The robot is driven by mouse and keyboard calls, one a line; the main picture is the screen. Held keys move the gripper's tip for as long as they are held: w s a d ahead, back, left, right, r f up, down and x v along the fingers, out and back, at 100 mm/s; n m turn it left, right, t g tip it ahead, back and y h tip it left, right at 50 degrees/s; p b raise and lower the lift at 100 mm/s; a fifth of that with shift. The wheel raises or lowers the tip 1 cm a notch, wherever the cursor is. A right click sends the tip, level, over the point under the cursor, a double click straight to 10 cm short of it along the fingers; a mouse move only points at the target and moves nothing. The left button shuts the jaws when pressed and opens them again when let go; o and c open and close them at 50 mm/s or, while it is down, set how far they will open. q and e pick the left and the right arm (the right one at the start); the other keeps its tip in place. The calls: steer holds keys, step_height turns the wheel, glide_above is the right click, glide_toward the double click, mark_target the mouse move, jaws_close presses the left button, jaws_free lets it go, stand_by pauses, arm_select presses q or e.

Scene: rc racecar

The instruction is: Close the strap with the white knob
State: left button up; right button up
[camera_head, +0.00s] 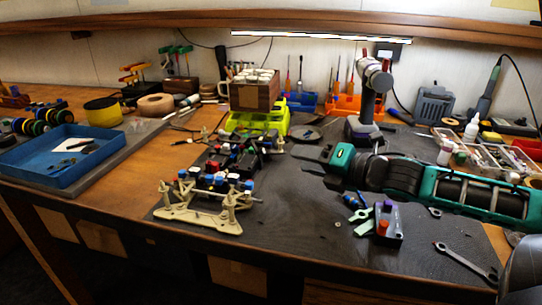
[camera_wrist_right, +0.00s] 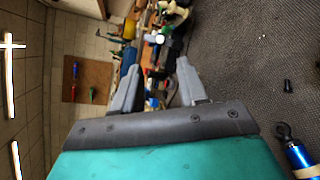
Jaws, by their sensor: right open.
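The RC car chassis (camera_head: 215,182) sits on the dark mat left of centre, with a cream front part, blue and red pieces and black parts behind. I cannot clearly make out the strap or its white knob in the head view. In the right wrist view a small white round spot (camera_wrist_right: 160,39) shows among the car's parts beyond my fingertips; it may be the knob. My right gripper (camera_head: 302,160) comes in from the right, apart from the car and to its right. In the right wrist view its two fingers (camera_wrist_right: 158,75) stand apart with nothing between them. My left gripper is not in view.
A lime green stand (camera_head: 258,120) and a wooden box (camera_head: 254,92) are behind the car. A drill (camera_head: 370,95) stands behind my right arm. A box with red and purple knobs (camera_head: 384,224) and a wrench (camera_head: 466,262) lie in front. The mat right of the car is mostly clear.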

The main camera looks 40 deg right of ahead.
mark_target(264, 151)
steer(key=shift+b+x, duration=1)
steer(key=shift+x, duration=0.55)
steer(key=shift+w+f, duration=0.15)
steer(key=shift+w, duration=0.35)
steer(key=shift+w+a+f+b, duration=0.15)
steer(key=shift+w+a+b, duration=0.05)
steer(key=shift+w+b, duration=0.45)
steer(key=shift+w+a+f, duration=0.1)
steer(key=shift+w, duration=0.6)
steer(key=shift+x, duration=1.4)
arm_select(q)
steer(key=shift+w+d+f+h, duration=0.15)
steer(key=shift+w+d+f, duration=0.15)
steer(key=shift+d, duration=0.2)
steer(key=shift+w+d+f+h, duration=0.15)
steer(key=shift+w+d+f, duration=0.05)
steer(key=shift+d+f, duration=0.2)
arm_select(e)
steer(key=shift+w+a+f, duration=0.15)
steer(key=shift+w+a, duration=0.05)
steer(key=shift+w, duration=0.25)
steer(key=shift+c, duration=0.2)
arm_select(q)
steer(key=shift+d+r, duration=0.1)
arm_select(e)
jaws_close()
